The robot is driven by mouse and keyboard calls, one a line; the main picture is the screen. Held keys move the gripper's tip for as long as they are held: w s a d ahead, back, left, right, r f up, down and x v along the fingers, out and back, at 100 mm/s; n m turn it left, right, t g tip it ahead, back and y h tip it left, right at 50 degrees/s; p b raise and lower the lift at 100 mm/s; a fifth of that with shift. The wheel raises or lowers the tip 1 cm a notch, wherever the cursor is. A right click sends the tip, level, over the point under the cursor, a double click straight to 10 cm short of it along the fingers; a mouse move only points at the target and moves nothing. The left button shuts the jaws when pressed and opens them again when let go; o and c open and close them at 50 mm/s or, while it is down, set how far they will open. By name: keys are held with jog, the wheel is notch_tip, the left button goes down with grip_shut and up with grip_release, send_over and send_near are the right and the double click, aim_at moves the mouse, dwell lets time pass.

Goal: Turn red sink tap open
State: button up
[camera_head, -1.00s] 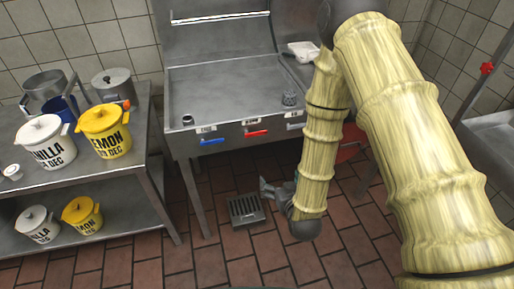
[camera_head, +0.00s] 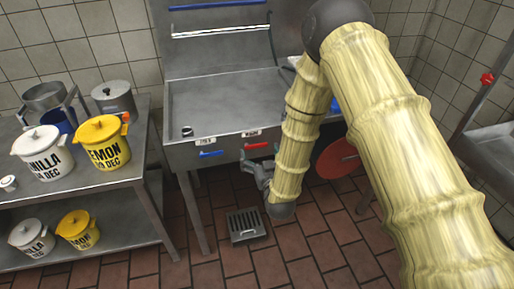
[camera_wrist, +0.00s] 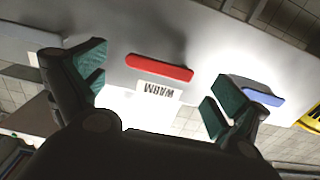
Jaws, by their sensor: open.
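The red sink tap handle (camera_head: 257,146) is a short red bar on the front panel of the steel sink unit (camera_head: 230,88). In the wrist view the red handle (camera_wrist: 160,68) lies lengthwise above a label reading WARM, upside down. My gripper (camera_wrist: 155,86) is open, with its green-padded fingers on either side of the handle and label, apart from them. In the head view my gripper (camera_head: 258,171) is just below the front panel, partly hidden by my arm. A blue handle (camera_head: 211,153) is left of the red one; it also shows in the wrist view (camera_wrist: 262,96).
A steel shelf table (camera_head: 150,185) with white and yellow pots (camera_head: 103,146) stands at left. A floor drain (camera_head: 246,224) lies below the sink.

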aim_at(256, 145)
jog(key=shift+x, duration=1.25)
jog(key=c, duration=1.5)
